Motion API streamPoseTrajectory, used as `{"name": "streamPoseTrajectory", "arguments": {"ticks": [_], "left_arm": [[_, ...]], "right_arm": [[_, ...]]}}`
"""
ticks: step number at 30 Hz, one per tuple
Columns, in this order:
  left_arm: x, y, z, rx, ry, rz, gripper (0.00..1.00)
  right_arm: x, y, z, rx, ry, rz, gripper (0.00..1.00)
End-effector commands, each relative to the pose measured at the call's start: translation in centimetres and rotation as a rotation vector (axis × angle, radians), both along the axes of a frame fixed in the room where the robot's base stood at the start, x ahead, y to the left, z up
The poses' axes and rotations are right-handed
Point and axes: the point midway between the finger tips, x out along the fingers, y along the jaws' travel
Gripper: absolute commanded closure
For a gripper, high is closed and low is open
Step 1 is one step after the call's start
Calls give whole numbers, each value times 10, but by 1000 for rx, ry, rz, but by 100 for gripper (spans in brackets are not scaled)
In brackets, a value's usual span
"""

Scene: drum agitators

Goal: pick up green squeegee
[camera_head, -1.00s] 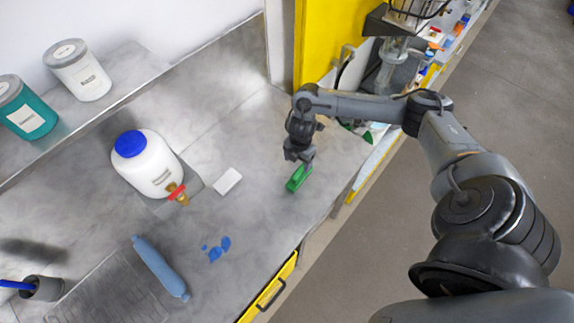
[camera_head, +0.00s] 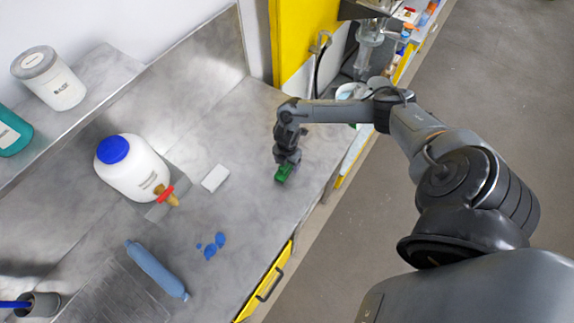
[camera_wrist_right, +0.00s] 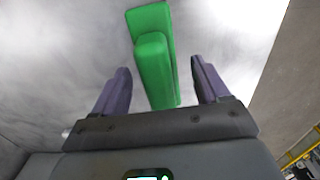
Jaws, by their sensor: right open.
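The green squeegee (camera_head: 284,172) lies on the grey metal counter in the head view, partly hidden under my right gripper (camera_head: 287,163). In the right wrist view the green squeegee (camera_wrist_right: 155,60) shows as a bright green bar with a wider plate at its far end. Its near end reaches between the two purple-grey fingers of my right gripper (camera_wrist_right: 160,88). The fingers stand apart, with a gap on each side of the squeegee. My left gripper is not in view.
A yellow cabinet (camera_head: 290,45) stands behind. The counter's right edge is close to the gripper.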

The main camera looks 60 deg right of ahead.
Motion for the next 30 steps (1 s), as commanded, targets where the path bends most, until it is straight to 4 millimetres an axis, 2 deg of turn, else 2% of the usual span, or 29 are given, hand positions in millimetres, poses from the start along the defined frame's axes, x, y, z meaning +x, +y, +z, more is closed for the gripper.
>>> {"name": "streamPoseTrajectory", "arguments": {"ticks": [4, 11, 14, 24, 30], "left_arm": [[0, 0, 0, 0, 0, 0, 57], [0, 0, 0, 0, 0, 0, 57], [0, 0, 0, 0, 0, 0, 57], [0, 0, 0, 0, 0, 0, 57], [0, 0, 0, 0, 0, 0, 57]], "right_arm": [[0, 0, -11, 0, 0, 0, 26], [0, 0, -12, 0, -1, 1, 26], [0, 0, -12, 0, -1, 1, 38], [0, 0, -11, 0, -1, 1, 90], [1, 0, -11, 0, -2, 0, 90]]}}
